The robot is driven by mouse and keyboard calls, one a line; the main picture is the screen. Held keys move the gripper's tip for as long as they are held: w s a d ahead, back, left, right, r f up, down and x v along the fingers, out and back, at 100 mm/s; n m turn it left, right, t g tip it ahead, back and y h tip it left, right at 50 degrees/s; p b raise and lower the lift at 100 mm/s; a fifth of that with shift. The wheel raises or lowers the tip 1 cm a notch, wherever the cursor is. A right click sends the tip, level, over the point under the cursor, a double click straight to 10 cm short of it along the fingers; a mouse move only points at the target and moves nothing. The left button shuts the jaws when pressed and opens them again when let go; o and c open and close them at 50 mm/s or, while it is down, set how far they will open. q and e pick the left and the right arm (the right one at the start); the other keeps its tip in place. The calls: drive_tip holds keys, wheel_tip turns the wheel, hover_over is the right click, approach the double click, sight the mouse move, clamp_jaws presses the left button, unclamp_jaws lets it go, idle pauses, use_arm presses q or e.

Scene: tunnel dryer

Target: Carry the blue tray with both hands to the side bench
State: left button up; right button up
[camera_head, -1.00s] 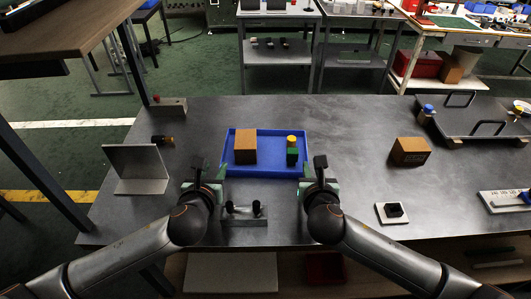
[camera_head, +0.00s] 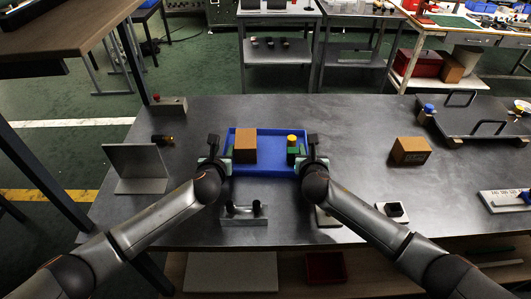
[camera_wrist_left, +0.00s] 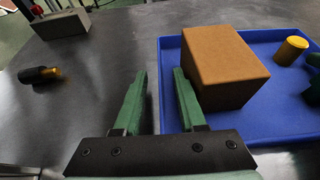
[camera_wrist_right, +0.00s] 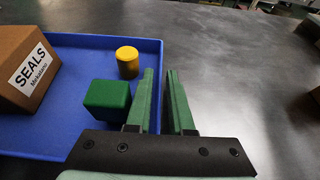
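The blue tray (camera_head: 264,171) lies flat on the dark metal table, in the middle of the head view. It holds a brown box (camera_head: 245,146), a green block (camera_wrist_right: 107,99) and a yellow cylinder (camera_wrist_right: 127,62). My left gripper (camera_head: 214,160) is at the tray's left side. In the left wrist view its fingers (camera_wrist_left: 160,85) are apart, one outside the tray and one over its left edge. My right gripper (camera_head: 309,157) is at the right side. In the right wrist view its fingers (camera_wrist_right: 161,85) are apart by a narrower gap at the right edge. Contact with the walls is unclear.
A metal angle plate (camera_head: 137,169) is left, a brown box (camera_head: 410,150) right, and a dark handled tray (camera_head: 470,117) further right. A wooden-topped table (camera_head: 70,28) is upper left. Other benches (camera_head: 278,14) stand behind.

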use_arm(q)
drive_tip(key=shift+w, duration=0.15)
use_arm(e)
drive_tip(key=shift+w, duration=0.15)
use_arm(q)
drive_tip(key=shift+c, duration=0.2)
use_arm(e)
drive_tip(key=shift+c, duration=0.2)
use_arm(q)
drive_tip(key=c, duration=0.3)
use_arm(e)
clamp_jaws()
use_arm(q)
clamp_jaws()
drive_tip(key=shift+a, duration=0.1)
use_arm(e)
drive_tip(key=shift+f, duration=0.1)
